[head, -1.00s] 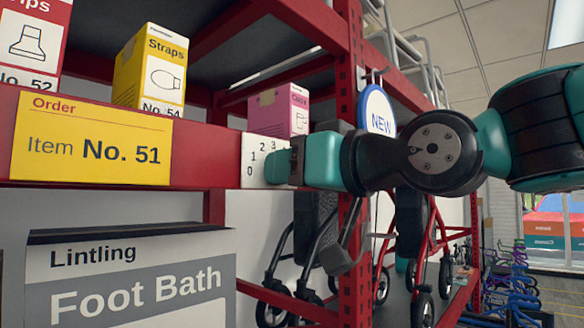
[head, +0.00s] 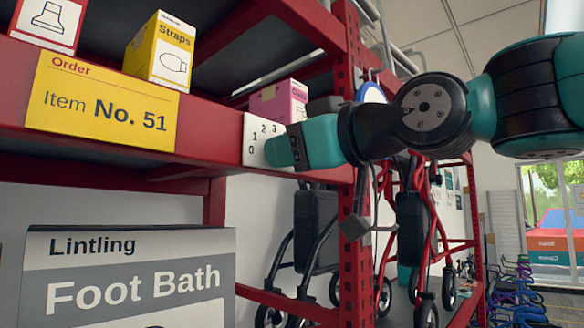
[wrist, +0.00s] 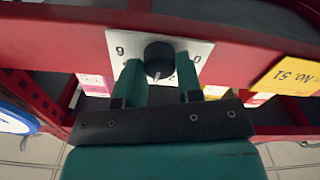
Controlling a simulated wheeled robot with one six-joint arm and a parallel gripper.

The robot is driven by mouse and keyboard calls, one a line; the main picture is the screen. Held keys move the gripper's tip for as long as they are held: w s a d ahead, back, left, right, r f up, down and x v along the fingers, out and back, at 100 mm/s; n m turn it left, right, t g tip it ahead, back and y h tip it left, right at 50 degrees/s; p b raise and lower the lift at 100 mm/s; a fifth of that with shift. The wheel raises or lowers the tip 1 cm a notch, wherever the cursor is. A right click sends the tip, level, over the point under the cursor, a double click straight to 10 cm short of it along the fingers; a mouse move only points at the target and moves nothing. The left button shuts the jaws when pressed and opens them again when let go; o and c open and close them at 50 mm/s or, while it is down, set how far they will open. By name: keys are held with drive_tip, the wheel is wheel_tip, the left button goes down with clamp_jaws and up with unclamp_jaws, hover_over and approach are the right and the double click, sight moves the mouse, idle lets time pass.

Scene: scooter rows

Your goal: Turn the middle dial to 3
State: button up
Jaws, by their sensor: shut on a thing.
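A white dial plate (head: 253,140) is fixed to the red shelf beam, with 0, 1, 2 and 3 visible on its left and upper side in the head view. The plate also shows in the wrist view (wrist: 120,42), with 9 on the left and 0 on the right. Its black knob (wrist: 158,57) has a pale mark at its lower edge; the digit beside the mark is hidden. My gripper (wrist: 158,70) is shut on the knob, one teal finger on each side. In the head view my gripper (head: 270,152) covers the knob. No other dial is visible.
The red beam (head: 200,150) carries a yellow order card (head: 102,105) reading Item No. 51. A yellow Straps box (head: 160,52) and a pink box (head: 280,102) stand above. A Foot Bath box (head: 130,240) is below. Wheeled walkers (head: 315,230) stand behind the red post.

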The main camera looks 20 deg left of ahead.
drive_tip(key=shift+n+b, duration=0.4)
drive_tip(key=shift+n, duration=0.2)
drive_tip(key=o, duration=0.9)
drive_tip(key=shift+o, duration=0.2)
drive_tip(key=b+v, duration=0.7)
drive_tip(key=v, duration=1)
drive_tip(key=shift+d, duration=0.2)
